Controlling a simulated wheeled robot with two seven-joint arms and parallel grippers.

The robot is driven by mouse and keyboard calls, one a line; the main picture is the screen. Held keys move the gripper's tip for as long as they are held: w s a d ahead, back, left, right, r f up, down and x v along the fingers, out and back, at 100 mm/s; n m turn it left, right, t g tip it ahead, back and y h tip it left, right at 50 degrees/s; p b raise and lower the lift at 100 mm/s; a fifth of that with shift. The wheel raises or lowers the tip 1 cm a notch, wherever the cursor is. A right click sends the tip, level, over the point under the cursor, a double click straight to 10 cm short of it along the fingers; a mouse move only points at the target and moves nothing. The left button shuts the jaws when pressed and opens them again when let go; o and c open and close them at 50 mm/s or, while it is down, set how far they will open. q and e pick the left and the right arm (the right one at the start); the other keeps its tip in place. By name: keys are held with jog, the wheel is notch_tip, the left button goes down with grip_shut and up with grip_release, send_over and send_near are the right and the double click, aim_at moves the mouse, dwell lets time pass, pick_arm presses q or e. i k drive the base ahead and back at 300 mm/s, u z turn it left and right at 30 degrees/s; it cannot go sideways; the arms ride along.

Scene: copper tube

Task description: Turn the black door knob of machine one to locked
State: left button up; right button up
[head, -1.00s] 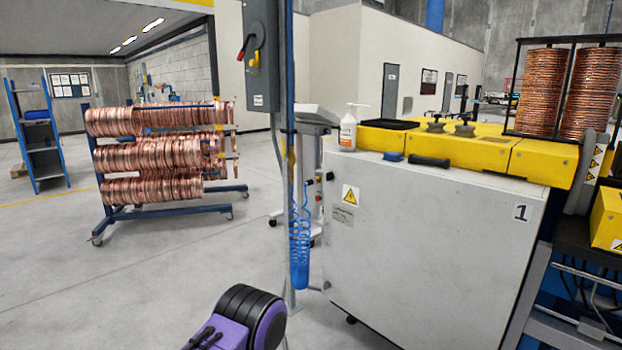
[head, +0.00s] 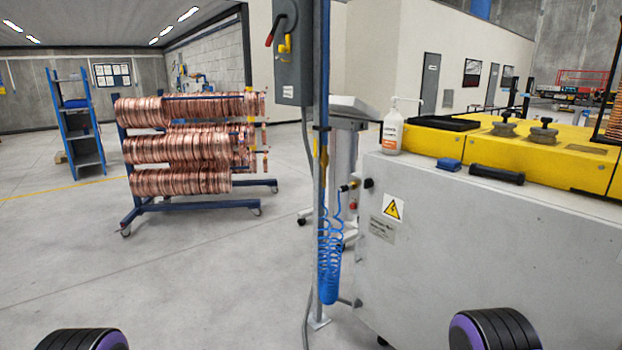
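Machine one is the light grey cabinet (head: 480,255) with yellow top covers, on the right of the head view. A small black knob-like part (head: 368,183) sits at the upper left edge of its body, beside a brass-coloured hose fitting. I cannot tell for sure that it is the door knob, nor how it is turned. A yellow warning sign (head: 393,207) is right of it. Only black and purple parts of my two arms show at the bottom edge. Neither gripper is in view.
A post (head: 321,150) with a grey switch box (head: 293,55) and coiled blue hose (head: 329,260) stands just left of the machine. A rack of copper coils (head: 185,145) is farther left. A white bottle (head: 393,128) stands on the machine.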

aim_at(368, 183)
jog(key=u, duration=0.2)
jog(key=i, duration=0.9)
jog(key=z, duration=0.75)
jog(key=i, duration=0.6)
jog(key=z, duration=0.65)
